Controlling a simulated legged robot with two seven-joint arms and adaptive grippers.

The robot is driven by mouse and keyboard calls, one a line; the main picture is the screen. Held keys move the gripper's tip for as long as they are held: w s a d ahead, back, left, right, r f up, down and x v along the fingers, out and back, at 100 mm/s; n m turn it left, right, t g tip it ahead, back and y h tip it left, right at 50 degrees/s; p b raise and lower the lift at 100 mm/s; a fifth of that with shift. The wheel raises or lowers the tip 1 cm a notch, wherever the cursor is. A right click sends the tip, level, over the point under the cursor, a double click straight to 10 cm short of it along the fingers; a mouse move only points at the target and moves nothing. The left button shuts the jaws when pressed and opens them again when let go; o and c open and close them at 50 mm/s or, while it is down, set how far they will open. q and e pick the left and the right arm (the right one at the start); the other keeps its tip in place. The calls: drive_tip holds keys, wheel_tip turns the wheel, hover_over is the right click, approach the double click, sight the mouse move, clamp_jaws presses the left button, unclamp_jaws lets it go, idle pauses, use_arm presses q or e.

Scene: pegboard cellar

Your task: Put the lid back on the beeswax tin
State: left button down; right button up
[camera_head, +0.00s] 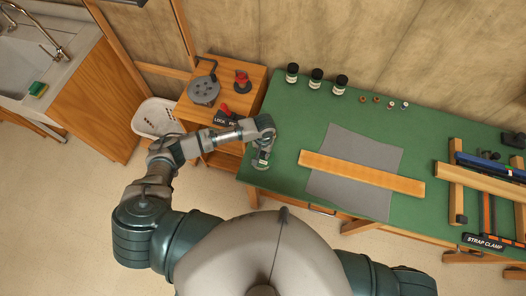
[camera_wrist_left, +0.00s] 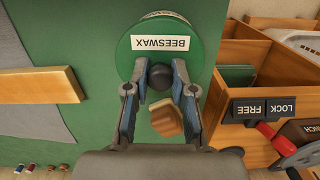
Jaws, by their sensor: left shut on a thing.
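My left gripper (camera_wrist_left: 160,68) is shut on the knob, one finger on each side. In the head view the left gripper (camera_head: 263,150) is over the green bench top's left end. A brown, wood-like block (camera_wrist_left: 166,118) shows beyond the fingers, partly hidden. My right gripper is out of view.
A grey mat (camera_head: 345,143) with a wooden board (camera_head: 362,174) across it lies to the right on the green bench (camera_head: 290,125). Several dark jars (camera_head: 315,78) stand along the back edge. A wooden cabinet (camera_head: 240,78) with tools adjoins the left. A clamp rack (camera_head: 485,180) is at far right.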

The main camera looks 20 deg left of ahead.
use_arm(q)
drive_tip(key=shift+a, duration=0.15)
drive_tip(key=shift+c, duration=2)
unclamp_jaws()
drive_tip(key=shift+r, duration=0.15)
wheel_tip(320, 180, up, 2)
drive_tip(key=p, duration=0.2)
drive_tip(key=shift+r+p, duration=0.1)
drive_tip(key=shift+p, duration=0.3)
drive_tip(key=shift+r, duration=2.25)
